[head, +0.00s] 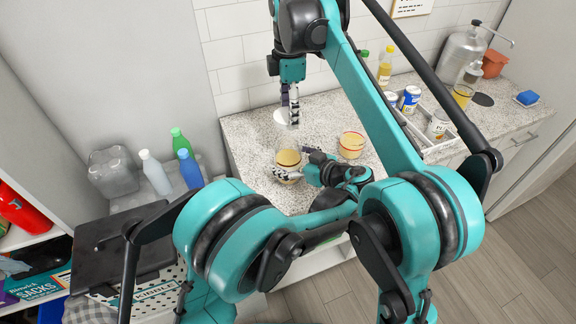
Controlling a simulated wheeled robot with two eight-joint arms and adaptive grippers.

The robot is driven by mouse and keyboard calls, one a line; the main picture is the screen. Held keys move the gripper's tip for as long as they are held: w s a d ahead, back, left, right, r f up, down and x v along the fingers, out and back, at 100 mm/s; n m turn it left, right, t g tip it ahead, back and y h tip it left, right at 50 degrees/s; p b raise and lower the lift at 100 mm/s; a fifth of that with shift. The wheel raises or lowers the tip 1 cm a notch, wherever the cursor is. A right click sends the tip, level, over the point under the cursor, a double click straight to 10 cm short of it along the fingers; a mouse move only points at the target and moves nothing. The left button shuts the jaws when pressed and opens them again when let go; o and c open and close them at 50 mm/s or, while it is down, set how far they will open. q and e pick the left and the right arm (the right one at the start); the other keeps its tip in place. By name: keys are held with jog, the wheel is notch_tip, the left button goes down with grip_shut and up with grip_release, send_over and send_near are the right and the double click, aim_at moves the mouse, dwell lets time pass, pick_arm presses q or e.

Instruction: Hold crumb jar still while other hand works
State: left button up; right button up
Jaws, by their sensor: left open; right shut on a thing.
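The crumb jar (288,158), a clear glass jar with yellow-tan contents, stands on the speckled counter. My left gripper (293,163) is low beside it and open, with one finger at the jar's front and the other at its right side. I cannot tell whether the fingers touch the glass. My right gripper (290,119) is above the jar, pointing down, shut on a pale round disc (281,117) that looks like a lid. The disc is held clear of the jar. The jar's lower right part is hidden by my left gripper.
A second jar with a red rim (351,146) stands to the right. A tray (437,152) with several cans is further right, near a yellow bottle (385,67) and a metal dispenser (460,55). Several bottles (155,172) stand left of the counter. The counter's back left is clear.

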pick_arm(q)
jog(key=shift+w+a, duration=0.15)
jog(key=c, duration=1.8)
jog(key=shift+o, duration=0.2)
pick_arm(e)
jog(key=shift+f, duration=2.5)
pick_arm(q)
jog(key=shift+f, duration=0.1)
pick_arm(e)
jog(key=shift+f, duration=0.9)
jog(key=shift+f, duration=0.5)
